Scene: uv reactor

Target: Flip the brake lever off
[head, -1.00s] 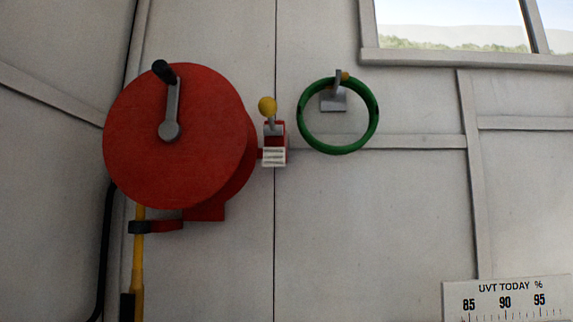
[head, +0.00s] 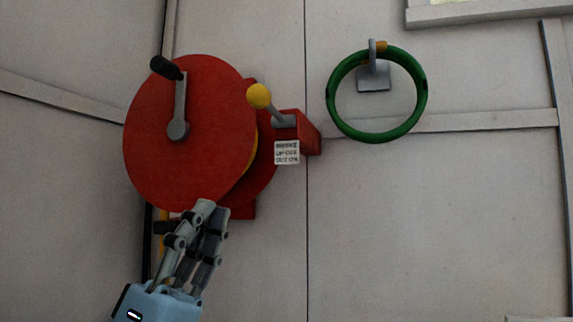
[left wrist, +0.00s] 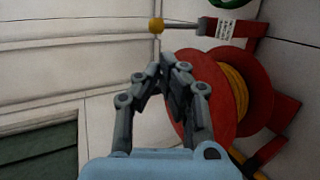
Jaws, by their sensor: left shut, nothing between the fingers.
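The brake lever is a grey shaft with a yellow ball knob (head: 259,96) on a red bracket (head: 310,135) beside the red hose reel (head: 190,150). It sticks out from the bracket toward me, and in the picture leans up and left. A white label (head: 287,152) under it appears to read brake, up off, out on. The left wrist view shows the knob (left wrist: 156,25) beyond the fingertips and apart from them. My left gripper (head: 214,208) is shut and empty, below the knob and in front of the reel's lower edge. My right gripper is not in view.
The reel has a crank with a black handle (head: 167,68). A green ring (head: 334,119) hangs from a wall hook to the right of the lever. The pale wall (head: 430,220) below the ring is clear. Yellow hose (left wrist: 236,85) shows on the reel.

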